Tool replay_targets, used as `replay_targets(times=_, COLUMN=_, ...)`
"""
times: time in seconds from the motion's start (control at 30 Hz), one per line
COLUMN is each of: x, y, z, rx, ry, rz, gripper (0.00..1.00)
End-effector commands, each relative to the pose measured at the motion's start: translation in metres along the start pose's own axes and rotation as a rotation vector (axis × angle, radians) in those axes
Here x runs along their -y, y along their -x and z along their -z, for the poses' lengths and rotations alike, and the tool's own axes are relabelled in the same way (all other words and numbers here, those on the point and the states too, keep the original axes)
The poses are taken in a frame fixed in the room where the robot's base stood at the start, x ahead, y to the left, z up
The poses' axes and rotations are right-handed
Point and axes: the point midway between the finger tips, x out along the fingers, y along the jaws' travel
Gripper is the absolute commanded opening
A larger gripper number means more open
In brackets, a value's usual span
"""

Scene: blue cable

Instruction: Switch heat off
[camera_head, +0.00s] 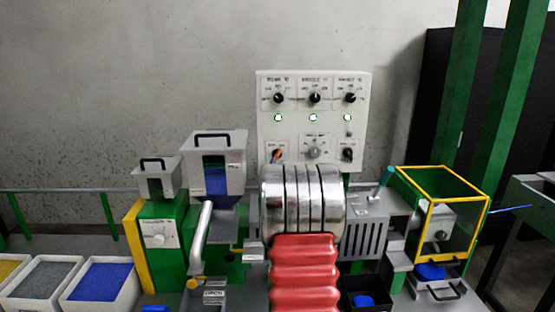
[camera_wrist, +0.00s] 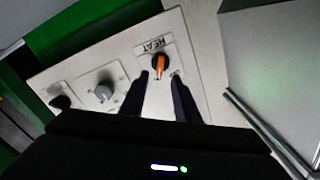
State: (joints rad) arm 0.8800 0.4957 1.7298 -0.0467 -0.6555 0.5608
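A white control panel (camera_head: 315,125) stands at the back of the machine, with several knobs and three lit green lamps. I cannot make out my gripper in the head view.
A grey hopper (camera_head: 214,165) stands left of the panel. A silver banded cylinder (camera_head: 300,205) and a red ribbed part (camera_head: 305,270) fill the space below it. A grey knob (camera_wrist: 104,92) is near the heat switch. A yellow-framed guard (camera_head: 442,210) is at right.

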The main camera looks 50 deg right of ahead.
Motion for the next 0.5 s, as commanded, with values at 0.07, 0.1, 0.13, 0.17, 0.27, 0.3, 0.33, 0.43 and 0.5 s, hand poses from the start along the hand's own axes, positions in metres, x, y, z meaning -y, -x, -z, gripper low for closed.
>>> replay_targets(times=0.07, x=0.0, y=-0.01, z=-0.001, rx=0.0, ry=0.0, rz=0.0, gripper=0.29)
replay_targets(times=0.1, x=0.0, y=-0.014, z=-0.001, rx=0.0, ry=0.0, rz=0.001, gripper=0.29)
replay_targets(times=0.13, x=0.0, y=-0.018, z=-0.001, rx=0.0, ry=0.0, rz=0.001, gripper=0.29)
replay_targets(times=0.17, x=0.0, y=-0.021, z=-0.001, rx=0.0, ry=0.0, rz=0.001, gripper=0.29)
replay_targets(times=0.27, x=0.0, y=-0.032, z=-0.001, rx=0.001, ry=0.0, rz=0.001, gripper=0.29)
replay_targets(times=0.3, x=0.001, y=-0.037, z=-0.001, rx=0.0, ry=0.0, rz=0.001, gripper=0.29)
replay_targets(times=0.33, x=0.001, y=-0.04, z=-0.001, rx=0.0, ry=0.0, rz=0.001, gripper=0.29)
replay_targets(times=0.43, x=0.001, y=-0.05, z=-0.002, rx=0.002, ry=0.0, rz=0.001, gripper=0.29)
replay_targets(times=0.5, x=0.001, y=-0.058, z=-0.001, rx=0.001, ry=0.0, rz=0.002, gripper=0.29)
